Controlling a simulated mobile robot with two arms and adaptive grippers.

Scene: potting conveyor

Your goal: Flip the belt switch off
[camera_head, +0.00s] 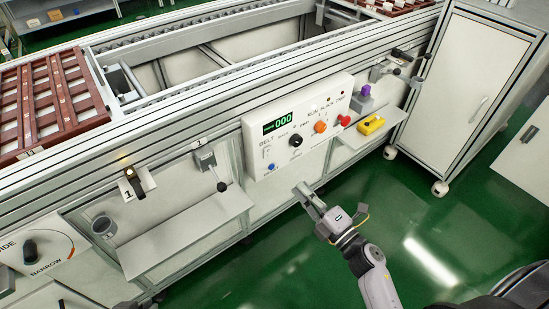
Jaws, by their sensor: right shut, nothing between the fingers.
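The white control panel (300,158) is on the front of the conveyor, near the middle of the view. Its lower left corner carries the word BELT and a small blue-tipped belt switch (271,167). The switch is too small to tell which way it is set. My right gripper (306,196) is shut and empty, below and to the right of the switch, apart from the panel. My left gripper is not in view.
A shelf with a yellow box (370,125) is at right. A lever box (205,158) is at left.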

